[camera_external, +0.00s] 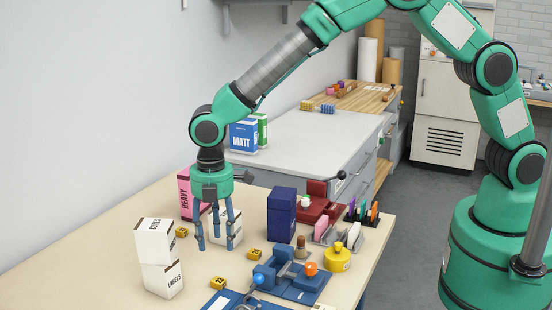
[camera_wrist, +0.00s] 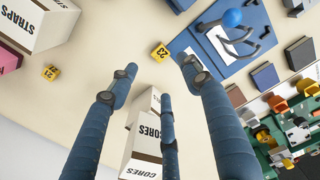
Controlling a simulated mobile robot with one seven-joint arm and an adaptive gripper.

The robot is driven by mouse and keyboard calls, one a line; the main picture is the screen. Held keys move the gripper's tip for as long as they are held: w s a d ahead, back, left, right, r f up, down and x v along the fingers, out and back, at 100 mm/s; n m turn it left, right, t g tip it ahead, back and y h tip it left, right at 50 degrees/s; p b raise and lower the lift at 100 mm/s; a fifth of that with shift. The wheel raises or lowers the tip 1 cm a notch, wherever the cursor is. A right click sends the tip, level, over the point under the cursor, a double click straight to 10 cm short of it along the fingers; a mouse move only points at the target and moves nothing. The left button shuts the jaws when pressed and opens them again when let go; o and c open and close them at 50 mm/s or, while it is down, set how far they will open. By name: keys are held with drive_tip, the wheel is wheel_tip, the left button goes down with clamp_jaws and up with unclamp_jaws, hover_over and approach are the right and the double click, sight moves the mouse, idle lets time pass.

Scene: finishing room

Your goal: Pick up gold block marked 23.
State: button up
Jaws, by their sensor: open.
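The gold block marked 23 (camera_wrist: 160,53) lies on the table beyond my fingertips in the wrist view, between two of them and beside a blue board. In the external view it appears to be the gold block (camera_external: 217,283) by the blue board at the front. My gripper (camera_external: 216,243) points down, open and empty, above and behind that block. Its three spread fingers also show in the wrist view (camera_wrist: 157,80). Another gold block, marked 21 (camera_wrist: 50,73), lies at the left; it seems to be the one (camera_external: 181,232) by the pink box. A third gold block (camera_external: 253,254) lies right of my gripper.
A dark blue box (camera_external: 281,215), yellow pot (camera_external: 337,258) and blue tool (camera_external: 290,278) stand right.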

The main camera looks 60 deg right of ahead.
hover_over(221, 275)
wheel_tip(221, 275, down, 7)
drive_tip(key=shift+d+f+b, duration=0.15)
drive_tip(key=shift+b, duration=0.2)
drive_tip(key=shift+f, duration=0.1)
drive_tip(key=shift+f+b, duration=0.45)
drive_tip(key=shift+f, duration=2.05)
clamp_jaws()
wheel_tip(221, 275, up, 10)
drive_tip(key=p, duration=0.1)
